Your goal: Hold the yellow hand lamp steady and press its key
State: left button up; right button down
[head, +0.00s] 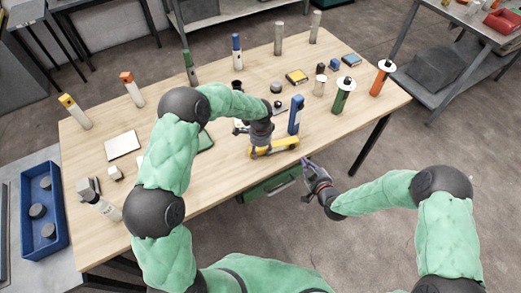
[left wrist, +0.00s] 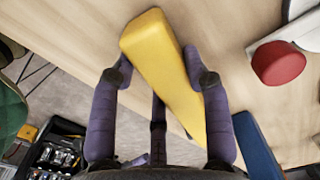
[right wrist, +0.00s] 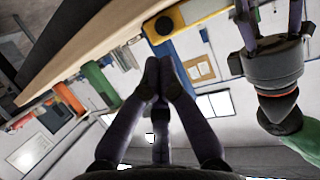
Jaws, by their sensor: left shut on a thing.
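The yellow hand lamp (head: 286,145) is a long yellow bar at the table's front edge. My left gripper (head: 260,143) is shut on it from above; in the left wrist view its fingers (left wrist: 160,78) lie on both sides of the yellow body (left wrist: 165,60). I cannot tell whether the lamp touches the table. My right gripper (head: 307,166) is empty, just off the front edge, near the lamp's right end. In the right wrist view its fingertips (right wrist: 159,65) are together, pointing toward the lamp (right wrist: 190,14). A dark round spot, possibly the key, shows on that end.
A blue upright block (head: 296,115) stands just behind the lamp. Several bottles and cylinders, including a green one (head: 343,97) and an orange one (head: 381,79), stand farther back on the wooden table (head: 230,180). A green drawer (head: 270,187) is under the front edge.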

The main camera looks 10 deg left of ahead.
aim_at(292, 147)
notch_tip(292, 147, down, 3)
jog(key=s+n+h, duration=0.3)
jog(key=n+h, duration=0.6)
jog(key=n, duration=2.6)
jog(key=shift+w+a+f, duration=0.1)
jog(key=shift+w+a, duration=0.65)
jog(key=shift+w, duration=0.6)
jog(key=shift+w+a, duration=0.75)
jog(key=shift+w, duration=0.65)
jog(key=shift+w+a+f, duration=0.1)
jog(key=shift+w+a, duration=0.65)
jog(key=shift+w, duration=0.6)
